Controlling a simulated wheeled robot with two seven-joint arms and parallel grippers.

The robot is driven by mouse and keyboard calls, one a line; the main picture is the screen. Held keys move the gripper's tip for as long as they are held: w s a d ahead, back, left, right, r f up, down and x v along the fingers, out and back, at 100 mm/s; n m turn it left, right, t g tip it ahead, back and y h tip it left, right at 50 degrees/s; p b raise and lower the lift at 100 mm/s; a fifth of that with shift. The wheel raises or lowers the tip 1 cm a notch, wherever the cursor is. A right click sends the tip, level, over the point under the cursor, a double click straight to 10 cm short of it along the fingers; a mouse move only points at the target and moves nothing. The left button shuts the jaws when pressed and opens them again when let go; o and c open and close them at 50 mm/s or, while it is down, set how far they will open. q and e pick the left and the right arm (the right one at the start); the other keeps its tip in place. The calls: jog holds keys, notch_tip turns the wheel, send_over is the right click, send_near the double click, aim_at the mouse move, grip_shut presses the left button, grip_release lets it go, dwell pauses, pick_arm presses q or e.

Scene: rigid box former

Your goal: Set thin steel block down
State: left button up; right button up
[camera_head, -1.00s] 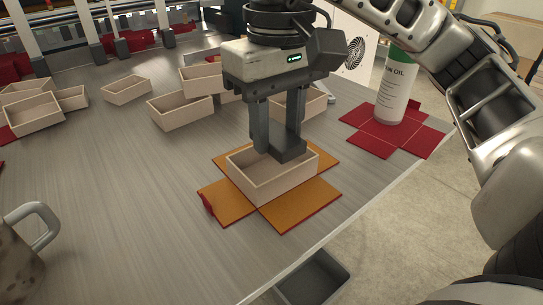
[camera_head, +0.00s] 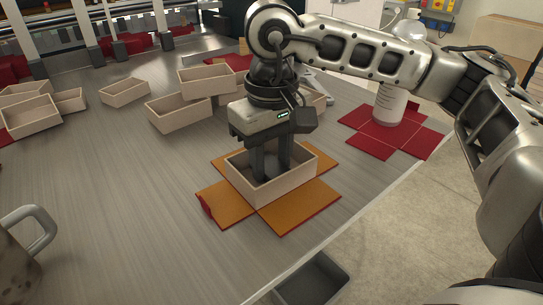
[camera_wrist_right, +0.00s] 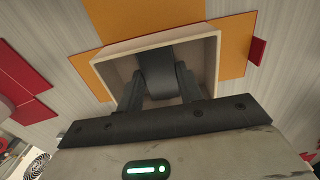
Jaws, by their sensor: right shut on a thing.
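An open pale box (camera_head: 290,185) stands on an orange cross-shaped sheet (camera_head: 226,206) on the grey table. My right gripper (camera_head: 270,172) points down with its fingers inside the box. In the right wrist view, the gripper (camera_wrist_right: 158,92) is shut on the dark thin steel block (camera_wrist_right: 156,72), which sits between the box walls (camera_wrist_right: 208,52). The front wall hides the block in the head view. I cannot tell whether it touches the box floor. My left gripper is not in view.
Several empty pale boxes (camera_head: 180,111) stand farther back and to the left. A white oil bottle (camera_head: 390,103) stands on a red cross-shaped sheet (camera_head: 366,139) at the right. A mug (camera_head: 22,250) is at the front left. The table's middle left is clear.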

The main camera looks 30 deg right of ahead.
aim_at(271, 166)
jog(key=shift+f, duration=0.25)
jog(key=o, duration=1.1)
jog(key=shift+o, duration=0.2)
jog(key=shift+r, duration=0.8)
pick_arm(q)
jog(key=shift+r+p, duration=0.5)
jog(key=shift+p, duration=0.55)
pick_arm(e)
notch_tip(271, 166, up, 11)
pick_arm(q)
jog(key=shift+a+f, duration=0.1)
